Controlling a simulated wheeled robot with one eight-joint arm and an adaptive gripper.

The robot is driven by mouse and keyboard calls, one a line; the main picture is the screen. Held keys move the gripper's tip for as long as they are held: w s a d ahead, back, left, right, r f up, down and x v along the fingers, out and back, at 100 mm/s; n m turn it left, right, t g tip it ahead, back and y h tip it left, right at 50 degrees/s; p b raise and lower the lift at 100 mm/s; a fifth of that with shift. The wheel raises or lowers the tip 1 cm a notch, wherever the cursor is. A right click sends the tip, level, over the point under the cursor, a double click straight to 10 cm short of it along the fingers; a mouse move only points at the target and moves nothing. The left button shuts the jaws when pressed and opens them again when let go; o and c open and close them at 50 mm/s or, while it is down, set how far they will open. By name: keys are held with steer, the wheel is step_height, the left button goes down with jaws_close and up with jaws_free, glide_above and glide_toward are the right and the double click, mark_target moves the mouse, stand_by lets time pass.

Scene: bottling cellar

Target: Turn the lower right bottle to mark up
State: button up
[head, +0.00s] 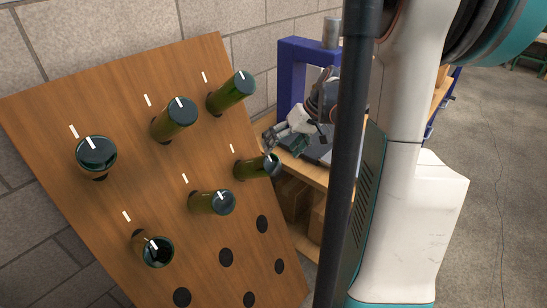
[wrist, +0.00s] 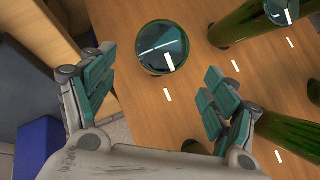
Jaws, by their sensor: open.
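The lower right bottle (head: 250,167) is green and lies in a hole of the wooden rack board (head: 130,190), its dark base facing out with a white mark on it. In the wrist view the same bottle (wrist: 155,40) shows end-on, beyond the fingertips. Its white mark is at the rim on roughly the side of the white board mark (wrist: 167,95), slightly off the base's centre line. My gripper (head: 274,143) is open and empty close to this bottle's base; in the wrist view its fingers (wrist: 160,85) are spread wide. No contact with the bottle shows.
Several other bottles stick out of the board, such as the lower middle one (head: 208,203) and the upper right one (head: 228,94). Empty holes (head: 226,258) lie below. A blue press frame (head: 291,75) stands on a wooden bench right of the board.

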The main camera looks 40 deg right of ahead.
steer(key=shift+v, duration=1.45)
